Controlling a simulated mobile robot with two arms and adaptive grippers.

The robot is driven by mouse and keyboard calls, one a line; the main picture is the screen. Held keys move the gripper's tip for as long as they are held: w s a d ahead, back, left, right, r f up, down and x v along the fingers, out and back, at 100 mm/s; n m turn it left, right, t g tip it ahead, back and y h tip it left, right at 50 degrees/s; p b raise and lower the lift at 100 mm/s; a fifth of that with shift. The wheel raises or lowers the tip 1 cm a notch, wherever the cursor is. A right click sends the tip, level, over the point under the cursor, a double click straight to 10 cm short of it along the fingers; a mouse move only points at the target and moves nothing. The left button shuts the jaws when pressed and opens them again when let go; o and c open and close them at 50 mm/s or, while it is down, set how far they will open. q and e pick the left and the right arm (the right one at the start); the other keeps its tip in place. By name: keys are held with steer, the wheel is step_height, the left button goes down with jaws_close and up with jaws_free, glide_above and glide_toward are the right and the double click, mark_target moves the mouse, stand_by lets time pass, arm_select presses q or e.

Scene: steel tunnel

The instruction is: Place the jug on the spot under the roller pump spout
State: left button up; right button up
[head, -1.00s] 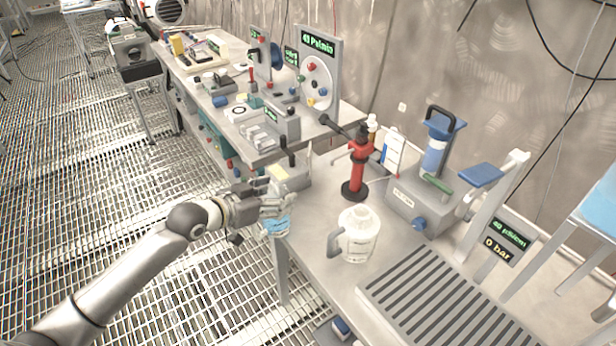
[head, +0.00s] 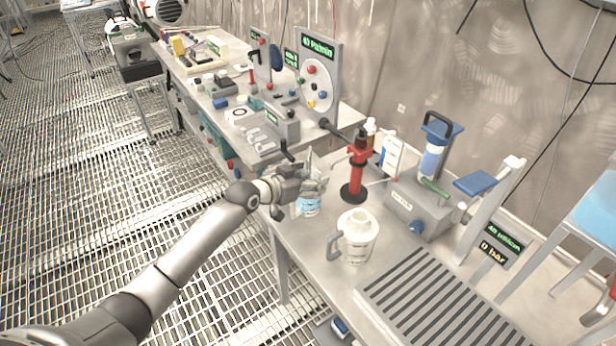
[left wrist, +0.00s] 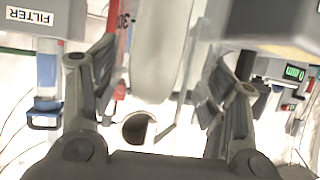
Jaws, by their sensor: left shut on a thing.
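My left gripper (head: 312,182) is shut on a pale, see-through jug (head: 309,206) with blue in its lower part. The fingers hide much of its upper part. In the left wrist view the pale jug (left wrist: 160,50) stands between the two fingers (left wrist: 165,95). In the head view it shows over the near bench edge, left of the red hand pump; whether it touches the bench cannot be told. The grey panel with a disc of coloured knobs (head: 318,82) looks like the roller pump. Its spout and the spot beneath cannot be made out. My right gripper is not in view.
A white handled pitcher (head: 357,238) stands in front of the red hand pump (head: 355,172). A slatted grey tray (head: 440,310) lies at the near right. A filter unit (head: 425,205) and white bottle (head: 392,152) stand behind. A grey box (head: 270,135) stands at left.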

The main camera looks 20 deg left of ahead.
arm_select(q)
steer(key=o, duration=1.4)
steer(key=shift+s+a+r, duration=0.2)
steer(key=shift+s+a, duration=0.1)
steer(key=shift+s, duration=0.25)
steer(key=v, duration=1)
steer(key=shift+s+a+r+b, duration=0.1)
steer(key=shift+s+a+b, duration=0.1)
steer(key=shift+s+b, duration=0.15)
